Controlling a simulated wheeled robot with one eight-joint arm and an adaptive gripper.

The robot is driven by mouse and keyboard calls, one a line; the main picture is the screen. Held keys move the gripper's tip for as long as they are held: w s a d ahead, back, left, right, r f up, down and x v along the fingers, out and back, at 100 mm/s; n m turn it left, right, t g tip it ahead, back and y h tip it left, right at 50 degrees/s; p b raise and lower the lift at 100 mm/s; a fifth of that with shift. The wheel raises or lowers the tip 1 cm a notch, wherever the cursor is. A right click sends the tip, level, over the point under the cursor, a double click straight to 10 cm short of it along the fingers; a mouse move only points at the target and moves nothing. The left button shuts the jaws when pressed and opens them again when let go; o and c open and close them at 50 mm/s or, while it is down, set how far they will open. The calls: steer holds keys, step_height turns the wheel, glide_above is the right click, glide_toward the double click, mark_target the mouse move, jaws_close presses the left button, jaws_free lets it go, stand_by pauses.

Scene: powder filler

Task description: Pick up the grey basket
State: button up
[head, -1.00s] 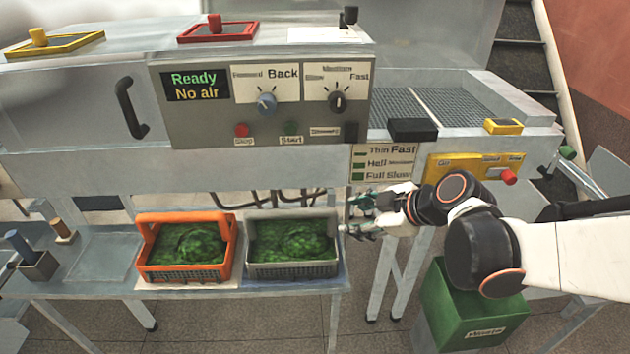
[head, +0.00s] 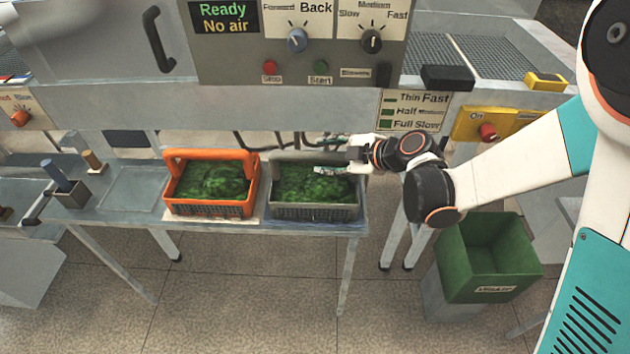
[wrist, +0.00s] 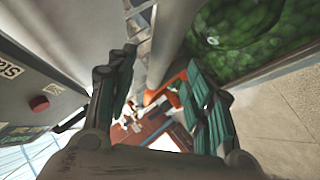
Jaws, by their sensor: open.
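The grey basket (head: 315,212), filled with green leafy contents, stands upright on the metal table in the head view, right of the orange basket (head: 212,208). My gripper (head: 325,163) reaches in from the right, at the grey basket's back right by its raised handle. In the wrist view my gripper (wrist: 158,62) is open, its two green-padded fingers spread. A grey bar (wrist: 178,45), apparently the basket's handle, shows between them. I cannot tell whether a finger touches it. Green contents show at upper right. The handle's right part is hidden by the gripper in the head view.
The machine's control panel (head: 300,50) stands behind and above the baskets. A green bin (head: 487,262) is on the floor at right, below my arm. Blue and brown posts stand at the table's left. The floor in front is clear.

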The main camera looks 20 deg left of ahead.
mark_target(321, 156)
steer(key=b+x, duration=0.2)
steer(key=x, duration=0.3)
steer(key=shift+d+f, duration=0.15)
steer(key=shift+f, duration=0.05)
steer(key=shift+w+a+f, duration=0.15)
steer(key=shift+w+a, duration=0.1)
steer(key=shift+a, duration=0.15)
steer(key=shift+c, duration=0.4)
jaws_close()
